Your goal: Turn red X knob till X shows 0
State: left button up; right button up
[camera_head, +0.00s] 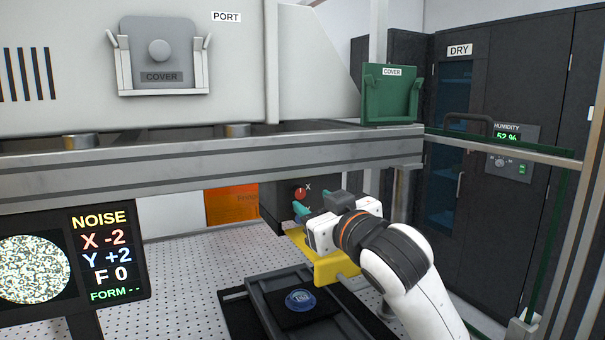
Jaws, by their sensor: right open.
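The red X knob (300,193) is on the front of a dark box (272,203) under the grey beam, with a small X label at its right. My right gripper (318,203) is just below and to the right of the knob. Its teal-tipped fingers are open, with one tip close below the knob. I cannot tell whether it touches the knob. A second teal part and another label below the knob are partly hidden by the gripper. The display (107,257) at the left reads NOISE, X -2, Y +2, F 0, FORM - -. My left gripper is not in view.
A grey beam (210,160) crosses above my right gripper. The perforated table (190,270) is clear at left. A dark DRY cabinet (510,70) stands at right.

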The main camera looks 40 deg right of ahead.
aim_at(301, 193)
jog(key=p+x, duration=0.3)
jog(key=p, duration=0.1)
jog(key=shift+w+d+r+p, duration=0.1)
jog(key=shift+w+r+p, duration=0.05)
jog(key=shift+p, duration=0.2)
jog(key=shift+x, duration=1)
jog(key=shift+w+d+f, duration=0.2)
jog(key=shift+w+f, duration=0.05)
jog(key=shift+w, duration=0.25)
jog(key=shift+s, duration=0.1)
